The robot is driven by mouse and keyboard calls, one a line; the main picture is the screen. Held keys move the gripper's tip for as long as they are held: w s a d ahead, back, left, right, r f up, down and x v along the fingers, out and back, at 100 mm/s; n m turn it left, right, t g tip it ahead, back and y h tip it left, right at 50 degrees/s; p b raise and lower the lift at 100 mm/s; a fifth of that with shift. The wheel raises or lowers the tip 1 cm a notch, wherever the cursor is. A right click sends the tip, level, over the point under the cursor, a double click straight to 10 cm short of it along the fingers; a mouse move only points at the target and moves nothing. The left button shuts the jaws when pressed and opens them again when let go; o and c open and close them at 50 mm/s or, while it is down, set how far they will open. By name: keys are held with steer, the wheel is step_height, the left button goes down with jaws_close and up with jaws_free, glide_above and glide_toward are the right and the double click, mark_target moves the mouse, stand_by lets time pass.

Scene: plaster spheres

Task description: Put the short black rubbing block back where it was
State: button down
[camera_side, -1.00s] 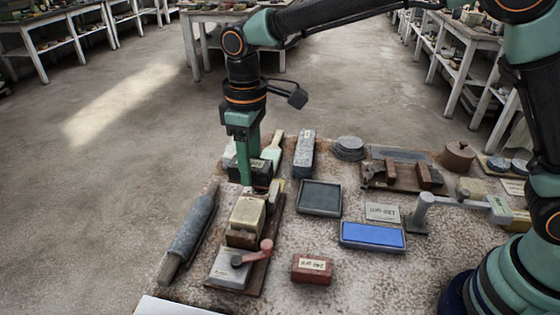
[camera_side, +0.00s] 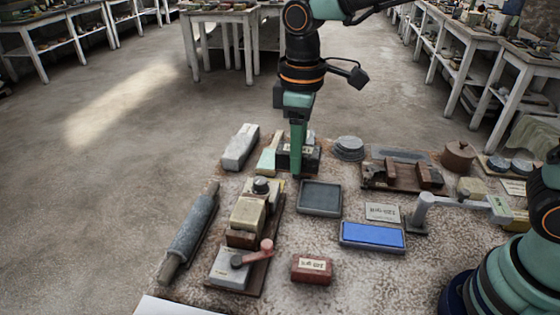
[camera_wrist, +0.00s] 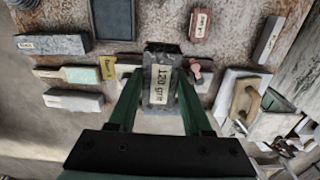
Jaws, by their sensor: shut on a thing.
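The short black rubbing block (camera_side: 312,158) is between the fingers of my gripper (camera_side: 298,176) near the far edge of the table. In the wrist view, the block (camera_wrist: 160,72) carries a cream label reading 120 grit, and my gripper (camera_wrist: 160,100) is shut on its sides. In the side view, the front finger hides the middle of the block. The block covers most of the long speckled grey block behind it. I cannot tell how high the block is above the table.
A dark tray (camera_side: 320,198) is in front. A clamp jig (camera_side: 248,212) and grey roller (camera_side: 190,232) stand front left. Round grey discs (camera_side: 348,148) lie to the right.

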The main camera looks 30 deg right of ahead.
mark_target(317, 239)
steer(key=s+d, duration=0.4)
steer(key=f, duration=1.9)
steer(key=shift+w+a+f, duration=0.15)
steer(key=shift+w+a, duration=0.1)
steer(key=shift+f, duration=0.1)
steer(key=shift+c, duration=1.7)
jaws_free()
